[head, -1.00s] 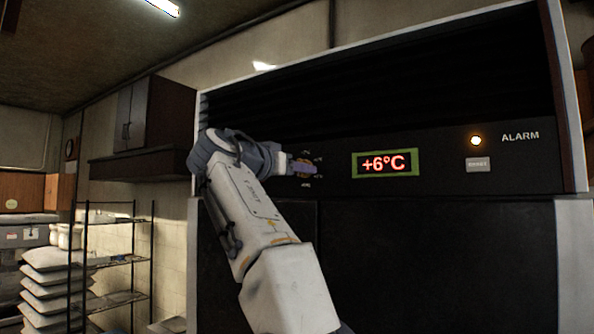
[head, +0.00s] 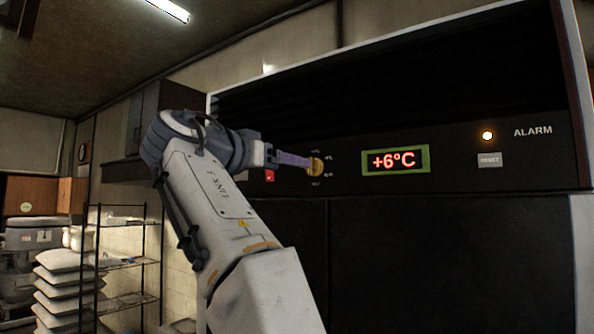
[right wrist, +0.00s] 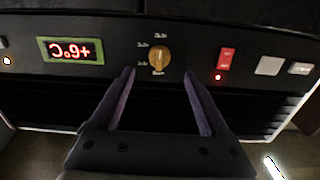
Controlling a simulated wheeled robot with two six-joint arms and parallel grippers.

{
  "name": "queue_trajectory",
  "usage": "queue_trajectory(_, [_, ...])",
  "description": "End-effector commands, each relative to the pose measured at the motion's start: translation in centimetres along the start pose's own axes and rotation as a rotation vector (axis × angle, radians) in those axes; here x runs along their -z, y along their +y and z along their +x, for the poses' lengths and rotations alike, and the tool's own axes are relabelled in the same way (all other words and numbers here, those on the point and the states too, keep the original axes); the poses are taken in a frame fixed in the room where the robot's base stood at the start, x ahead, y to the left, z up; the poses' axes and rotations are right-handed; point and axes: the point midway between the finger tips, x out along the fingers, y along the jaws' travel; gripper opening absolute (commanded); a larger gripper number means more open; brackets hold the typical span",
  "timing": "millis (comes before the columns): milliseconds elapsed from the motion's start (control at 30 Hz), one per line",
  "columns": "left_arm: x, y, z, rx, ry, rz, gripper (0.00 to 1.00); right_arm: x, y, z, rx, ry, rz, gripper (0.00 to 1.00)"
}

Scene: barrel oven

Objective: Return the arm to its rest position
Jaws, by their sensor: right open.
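The arm in the head view is my right one. Its gripper (head: 300,162) is open and empty in front of the control panel, with its fingers pointing at the yellow-orange knob (head: 316,167). In the right wrist view, which is upside down, the two purple-grey fingers (right wrist: 159,76) are spread apart. The knob (right wrist: 159,58) shows beyond the gap between the fingertips, and neither finger appears to touch it. My left gripper is in neither view.
The dark panel carries a temperature display (head: 396,160) reading +6°C, a lit alarm lamp (head: 487,136), a reset button (head: 489,160) and a red switch (right wrist: 226,59). A wire shelf rack (head: 122,262) and stacked sacks (head: 62,288) stand at the left.

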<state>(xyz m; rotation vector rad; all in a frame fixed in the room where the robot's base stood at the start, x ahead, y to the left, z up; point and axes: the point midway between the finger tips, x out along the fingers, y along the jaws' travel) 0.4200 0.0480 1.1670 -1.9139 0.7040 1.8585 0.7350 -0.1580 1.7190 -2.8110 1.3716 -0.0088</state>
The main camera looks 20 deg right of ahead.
Motion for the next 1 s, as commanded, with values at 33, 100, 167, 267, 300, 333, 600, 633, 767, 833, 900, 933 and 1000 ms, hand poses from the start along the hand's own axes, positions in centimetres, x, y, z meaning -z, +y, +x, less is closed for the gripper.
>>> queue_trajectory(33, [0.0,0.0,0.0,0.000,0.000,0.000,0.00,0.0,-0.1,-0.8,0.003,0.000,0.000,0.80])
queue_trajectory(100, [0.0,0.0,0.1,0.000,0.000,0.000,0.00,0.0,-0.1,-1.4,0.002,-0.001,0.000,0.80])
queue_trajectory(167, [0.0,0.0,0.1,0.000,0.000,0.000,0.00,0.0,0.0,-1.7,0.001,0.000,0.000,0.80])
queue_trajectory(267, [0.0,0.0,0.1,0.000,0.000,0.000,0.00,0.0,0.0,-1.9,-0.001,0.000,0.000,0.80])
queue_trajectory(300, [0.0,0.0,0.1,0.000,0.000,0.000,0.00,0.0,0.0,-1.9,-0.001,-0.001,0.000,0.80])
queue_trajectory(333, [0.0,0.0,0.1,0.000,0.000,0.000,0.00,0.0,0.0,-1.9,-0.001,-0.001,0.000,0.80])
queue_trajectory(600, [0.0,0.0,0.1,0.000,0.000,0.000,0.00,0.0,0.0,-1.9,-0.001,-0.001,0.000,0.80])
queue_trajectory(633, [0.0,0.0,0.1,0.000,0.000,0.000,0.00,0.0,0.0,-1.9,-0.001,-0.001,0.000,0.80])
queue_trajectory(767, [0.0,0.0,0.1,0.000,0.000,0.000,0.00,-0.2,-0.3,-1.9,0.011,-0.006,-0.015,0.80])
queue_trajectory(833, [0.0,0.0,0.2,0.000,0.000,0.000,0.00,-0.9,-1.2,-2.0,0.043,-0.022,-0.058,0.80])
queue_trajectory(900, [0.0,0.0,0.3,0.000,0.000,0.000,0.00,-2.4,-2.7,-2.2,0.104,-0.052,-0.135,0.80])
queue_trajectory(933, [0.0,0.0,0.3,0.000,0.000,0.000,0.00,-3.3,-3.5,-2.4,0.136,-0.069,-0.180,0.80])
queue_trajectory(1000, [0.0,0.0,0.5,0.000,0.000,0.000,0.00,-6.0,-5.4,-3.0,0.228,-0.119,-0.294,0.80])
